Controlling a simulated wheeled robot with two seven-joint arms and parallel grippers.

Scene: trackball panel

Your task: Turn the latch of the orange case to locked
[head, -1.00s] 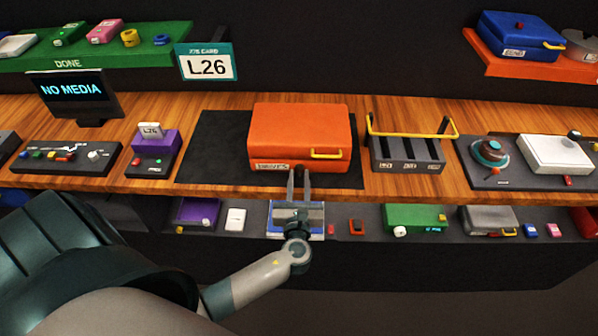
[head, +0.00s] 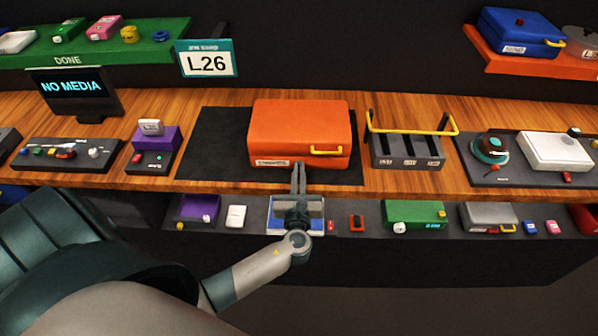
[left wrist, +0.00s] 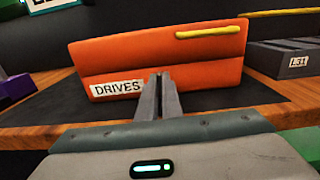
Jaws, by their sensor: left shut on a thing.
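The orange case (head: 300,128) lies closed on the dark mat (head: 212,142), with a yellow handle (head: 327,151) and a white label on its front. In the left wrist view the case (left wrist: 140,58) fills the middle, and its label (left wrist: 117,88) reads DRIVES. My left gripper (head: 299,166) is at the middle of the case's front face, its fingers together. In the left wrist view the fingertips (left wrist: 158,78) meet just right of the label. The latch is hidden at the fingertips, so its angle cannot be told. My right gripper is out of view.
A dark slotted rack (head: 407,152) with a yellow bar stands right of the case. A purple device (head: 153,140) stands left of the mat. A lower shelf with several small devices, including a green box (head: 413,214), runs below the bench edge, under my left wrist.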

